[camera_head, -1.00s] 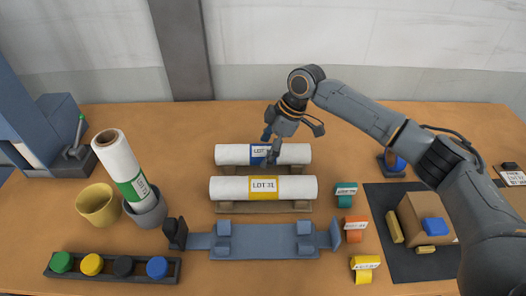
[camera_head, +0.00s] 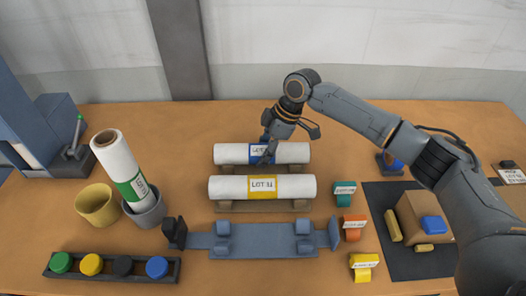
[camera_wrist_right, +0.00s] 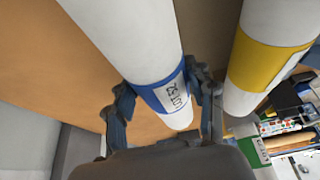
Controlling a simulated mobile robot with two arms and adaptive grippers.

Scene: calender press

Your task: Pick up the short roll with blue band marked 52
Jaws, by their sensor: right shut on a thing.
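The short white roll with a blue band (camera_head: 232,153) lies on a low cradle at the back middle of the table. Its label reads 52 in the right wrist view (camera_wrist_right: 125,40). My right gripper (camera_head: 268,150) reaches down over the blue band from behind. In the right wrist view, its fingers (camera_wrist_right: 158,100) are on both sides of the band and shut on the roll. Part of the label is hidden by the gripper in the head view. My left gripper is not in view.
A white roll with a yellow band (camera_head: 230,187) lies just in front on its own cradle. A blue-grey fixture (camera_head: 262,242) stands before it. A green-banded roll (camera_head: 118,160) leans in a grey cup at left. Coloured tags (camera_head: 352,224) stand at right.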

